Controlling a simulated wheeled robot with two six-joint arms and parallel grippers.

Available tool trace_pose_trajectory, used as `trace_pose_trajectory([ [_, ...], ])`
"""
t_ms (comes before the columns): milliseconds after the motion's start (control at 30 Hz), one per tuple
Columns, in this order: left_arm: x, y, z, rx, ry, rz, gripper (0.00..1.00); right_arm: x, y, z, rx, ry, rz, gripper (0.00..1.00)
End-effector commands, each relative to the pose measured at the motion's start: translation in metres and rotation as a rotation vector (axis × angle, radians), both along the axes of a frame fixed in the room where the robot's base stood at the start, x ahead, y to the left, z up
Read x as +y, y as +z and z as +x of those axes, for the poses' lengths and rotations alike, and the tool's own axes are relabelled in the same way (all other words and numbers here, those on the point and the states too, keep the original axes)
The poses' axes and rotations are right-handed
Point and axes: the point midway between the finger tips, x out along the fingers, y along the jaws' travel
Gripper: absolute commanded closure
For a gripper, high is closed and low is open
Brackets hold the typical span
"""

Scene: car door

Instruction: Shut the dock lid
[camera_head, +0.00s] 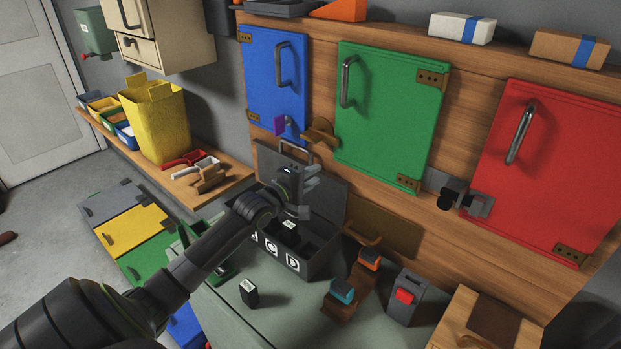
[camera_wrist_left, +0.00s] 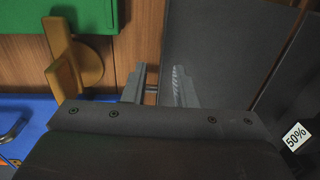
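The dock (camera_head: 318,265) is a dark grey box lettered on its front, standing on the grey-green worktop against the wooden wall. Its lid (camera_head: 328,190) stands raised at the back, so the dock is open. A black block with a white label (camera_head: 289,232) sits inside. My left gripper (camera_head: 308,178) is in front of the raised lid, near its upper left part. In the left wrist view my left gripper (camera_wrist_left: 160,88) has its fingers apart, with the dark lid panel (camera_wrist_left: 225,45) behind and right of them. A short bar shows between the fingers; I cannot tell whether they touch it. My right gripper is not in view.
A black block (camera_head: 249,293) stands in front of the dock. Orange- and teal-topped tools (camera_head: 343,292) and a red-buttoned grey box (camera_head: 403,297) stand to the right. Blue (camera_head: 270,75), green (camera_head: 385,110) and red (camera_head: 550,165) doors are above. A wooden turn-piece (camera_head: 320,133) juts out over the lid.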

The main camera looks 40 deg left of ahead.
Motion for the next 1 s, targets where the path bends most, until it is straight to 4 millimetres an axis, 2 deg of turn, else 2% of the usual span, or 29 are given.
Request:
trace_pose_trajectory([
  [1000,-0.001,0.000,0.012,0.000,-0.001,-0.001,0.75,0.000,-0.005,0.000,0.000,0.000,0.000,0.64],
])
